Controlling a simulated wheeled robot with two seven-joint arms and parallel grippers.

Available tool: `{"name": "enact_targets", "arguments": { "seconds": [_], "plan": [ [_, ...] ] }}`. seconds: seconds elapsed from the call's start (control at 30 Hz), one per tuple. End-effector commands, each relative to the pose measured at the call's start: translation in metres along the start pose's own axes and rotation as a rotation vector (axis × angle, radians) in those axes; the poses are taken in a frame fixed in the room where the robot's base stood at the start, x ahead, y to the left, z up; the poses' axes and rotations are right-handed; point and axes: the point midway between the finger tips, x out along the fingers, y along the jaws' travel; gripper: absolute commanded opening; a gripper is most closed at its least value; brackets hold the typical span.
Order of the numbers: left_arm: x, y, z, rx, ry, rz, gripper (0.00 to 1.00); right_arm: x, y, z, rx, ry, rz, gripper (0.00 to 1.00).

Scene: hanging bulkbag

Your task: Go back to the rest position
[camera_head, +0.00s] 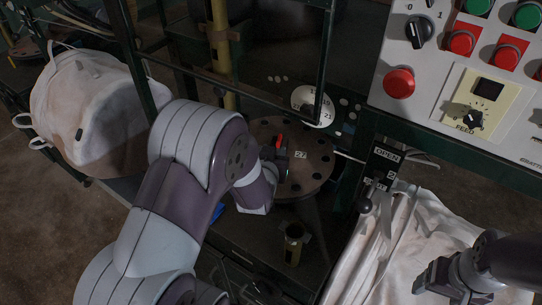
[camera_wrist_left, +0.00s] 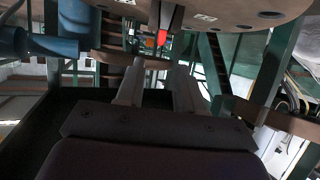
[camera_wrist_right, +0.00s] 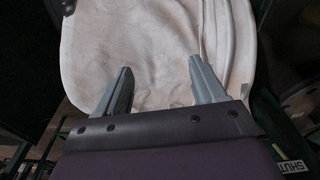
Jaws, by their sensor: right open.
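My left arm reaches across the middle of the head view, and its wrist ends beside the round bolted flange plate (camera_head: 306,172). Its fingers are hidden there. In the left wrist view my left gripper (camera_wrist_left: 158,90) has its two fingers apart with nothing between them, below the plate's underside. A small red part (camera_wrist_left: 162,37) shows beyond the tips. My right gripper (camera_head: 428,283) is at the lower right of the head view, over the white bag (camera_head: 372,262). In the right wrist view my right gripper (camera_wrist_right: 160,82) is open and empty, with the pale bag (camera_wrist_right: 150,45) beyond its fingers.
A control panel (camera_head: 424,82) with red and green buttons stands at the upper right. An OPEN-labelled lever (camera_head: 366,204) is below it. A full white bulk bag (camera_head: 95,105) is at the left. Dark green frame posts (camera_head: 325,60) stand around the flange. Brown floor is bare at the lower left.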

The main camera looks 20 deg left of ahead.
Motion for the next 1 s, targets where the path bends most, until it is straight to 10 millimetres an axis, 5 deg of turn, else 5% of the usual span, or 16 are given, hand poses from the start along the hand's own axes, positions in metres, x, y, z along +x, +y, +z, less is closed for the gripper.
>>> {"name": "enact_targets", "arguments": {
  "seconds": [0.2,0.73,0.87,1.0],
  "plan": [
    [-0.030,0.000,-0.001,0.000,0.001,0.000,0.37,-0.002,0.000,0.000,0.000,0.000,0.000,0.69],
    [-0.034,0.001,-0.001,0.000,-0.012,0.004,0.37,-0.003,0.000,0.000,0.000,0.000,0.000,0.69],
    [-0.051,0.017,-0.003,0.019,-0.207,0.067,0.37,-0.019,0.000,-0.002,0.000,0.000,0.000,0.69],
    [-0.110,0.032,0.011,0.093,-0.605,0.154,0.37,-0.041,0.000,-0.005,0.000,0.000,0.000,0.69]
  ]
}}
